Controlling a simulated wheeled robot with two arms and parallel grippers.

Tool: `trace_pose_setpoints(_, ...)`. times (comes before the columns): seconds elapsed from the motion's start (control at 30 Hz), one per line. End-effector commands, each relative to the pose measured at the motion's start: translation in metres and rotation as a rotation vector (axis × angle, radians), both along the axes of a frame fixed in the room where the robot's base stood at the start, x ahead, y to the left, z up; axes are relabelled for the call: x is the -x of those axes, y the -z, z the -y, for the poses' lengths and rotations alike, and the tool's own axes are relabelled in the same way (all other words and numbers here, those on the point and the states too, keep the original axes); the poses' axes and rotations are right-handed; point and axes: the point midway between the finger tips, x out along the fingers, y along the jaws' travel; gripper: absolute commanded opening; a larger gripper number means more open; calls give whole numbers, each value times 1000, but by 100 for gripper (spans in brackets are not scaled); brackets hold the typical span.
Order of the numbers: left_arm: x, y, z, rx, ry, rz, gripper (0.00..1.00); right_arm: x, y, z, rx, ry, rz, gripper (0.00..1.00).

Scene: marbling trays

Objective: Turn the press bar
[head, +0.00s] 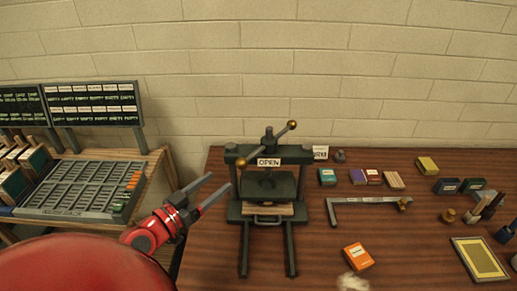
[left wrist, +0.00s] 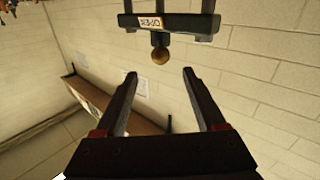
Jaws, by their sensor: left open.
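The dark press stands on the brown table, with a label reading OPEN (head: 269,162) on its top beam. Its press bar (head: 267,143) slants across the top, with a brass ball at each end, one at the upper right and one at the lower left. My left gripper (head: 220,184) is open and empty, left of the press and near the lower-left ball. In the left wrist view the brass ball (left wrist: 160,56) shows just beyond the gap between my open fingers (left wrist: 159,74), apart from them. My right gripper is not in view.
A type case (head: 85,188) on a wooden stand is at the left, below dark boards (head: 95,103). Right of the press lie small boxes, a metal composing stick (head: 365,201), an orange box (head: 357,256) and a yellow framed tray (head: 479,259). A block wall stands behind.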

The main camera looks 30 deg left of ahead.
Motion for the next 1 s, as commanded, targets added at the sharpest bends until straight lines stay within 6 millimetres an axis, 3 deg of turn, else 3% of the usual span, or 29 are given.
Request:
trace_pose_setpoints(0.6,-130,-5,17,2,3,-1,72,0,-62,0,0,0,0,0)
trace_pose_setpoints(0.8,-153,-2,18,3,-2,-1,72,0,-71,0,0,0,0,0)
trace_pose_setpoints(1.0,-160,0,19,0,-3,0,72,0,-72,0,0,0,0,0)
